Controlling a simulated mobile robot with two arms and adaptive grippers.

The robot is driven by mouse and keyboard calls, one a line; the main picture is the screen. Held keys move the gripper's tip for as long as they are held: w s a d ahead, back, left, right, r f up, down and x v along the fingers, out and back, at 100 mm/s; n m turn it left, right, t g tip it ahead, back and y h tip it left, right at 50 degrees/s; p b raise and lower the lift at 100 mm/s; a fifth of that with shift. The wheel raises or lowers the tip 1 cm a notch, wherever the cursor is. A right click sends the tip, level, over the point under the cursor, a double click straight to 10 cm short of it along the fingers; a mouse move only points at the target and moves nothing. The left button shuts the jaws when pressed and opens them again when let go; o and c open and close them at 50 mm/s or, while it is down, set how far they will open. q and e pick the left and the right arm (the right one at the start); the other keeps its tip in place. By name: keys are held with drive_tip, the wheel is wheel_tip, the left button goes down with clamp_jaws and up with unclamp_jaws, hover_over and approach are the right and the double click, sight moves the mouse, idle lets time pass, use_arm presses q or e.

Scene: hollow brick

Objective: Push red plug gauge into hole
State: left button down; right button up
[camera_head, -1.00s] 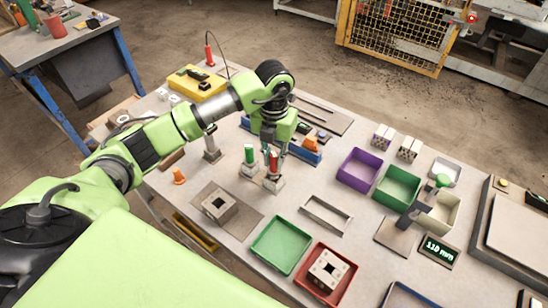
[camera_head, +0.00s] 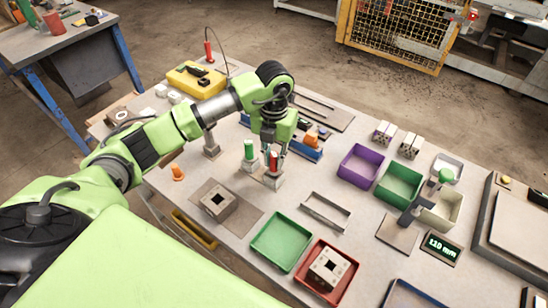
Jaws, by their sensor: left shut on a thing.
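The red plug gauge (camera_head: 273,161) stands upright on a small light block at the middle of the table. My left gripper (camera_head: 274,163) points down at it, with its fingers shut around the red plug gauge. The green plug gauge (camera_head: 249,151) stands in its own block just to the left. A hollow brick (camera_head: 217,203) with a square hole in its top lies on a grey-brown plate left of centre. A second hollow brick (camera_head: 328,268) with a dark hole sits in the red tray (camera_head: 345,289). My right gripper is not in view.
An empty green tray (camera_head: 281,242) and a metal frame (camera_head: 326,212) lie in front. Purple (camera_head: 360,165) and green (camera_head: 398,186) bins stand to the right, near a gauge display (camera_head: 441,247).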

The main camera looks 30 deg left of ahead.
use_arm(q)
drive_tip(key=shift+f, duration=0.35)
drive_tip(key=c, duration=1.8)
unclamp_jaws()
drive_tip(key=shift+r, duration=0.15)
wheel_tip(320, 180, up, 12)
drive_tip(key=shift+f, duration=0.1)
